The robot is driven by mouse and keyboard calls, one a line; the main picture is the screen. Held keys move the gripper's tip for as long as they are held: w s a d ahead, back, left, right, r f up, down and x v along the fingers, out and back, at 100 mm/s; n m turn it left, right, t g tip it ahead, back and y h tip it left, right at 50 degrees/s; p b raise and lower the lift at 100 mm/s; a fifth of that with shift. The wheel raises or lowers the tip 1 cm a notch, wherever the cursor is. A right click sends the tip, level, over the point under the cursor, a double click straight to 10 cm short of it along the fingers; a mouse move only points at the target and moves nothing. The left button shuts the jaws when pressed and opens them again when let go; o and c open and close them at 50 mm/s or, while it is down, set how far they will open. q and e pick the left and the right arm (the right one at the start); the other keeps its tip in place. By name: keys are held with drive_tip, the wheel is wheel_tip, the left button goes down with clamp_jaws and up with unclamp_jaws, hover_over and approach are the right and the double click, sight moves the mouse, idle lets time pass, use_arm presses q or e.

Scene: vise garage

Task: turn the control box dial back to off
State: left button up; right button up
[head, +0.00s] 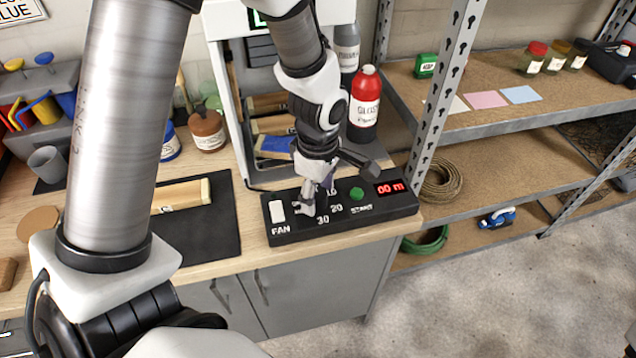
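The black control box (392,207) sits at the front edge of the wooden workbench. It has a white FAN switch (277,211), a green button (356,193) marked START, and a red display (390,188) reading "00 m". The numbers 10, 20 and 30 are printed around the dial's place. My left gripper (314,203) points down over that place, at the box's top face. It hides the dial, so its setting does not show. I cannot tell whether the fingers are closed around the dial. My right gripper is not in view.
A red bottle (364,105) and a grey bottle (347,50) stand behind the box. A metal shelf post (437,90) rises right of it. A dark mat (205,232) with a wooden block (181,196) lies to the left. Shelves with jars and hoses are at right.

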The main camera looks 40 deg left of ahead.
sight(318, 195)
use_arm(q)
drive_tip(key=shift+r, duration=0.1)
wheel_tip(318, 195, up, 12)
idle(0.4)
idle(0.4)
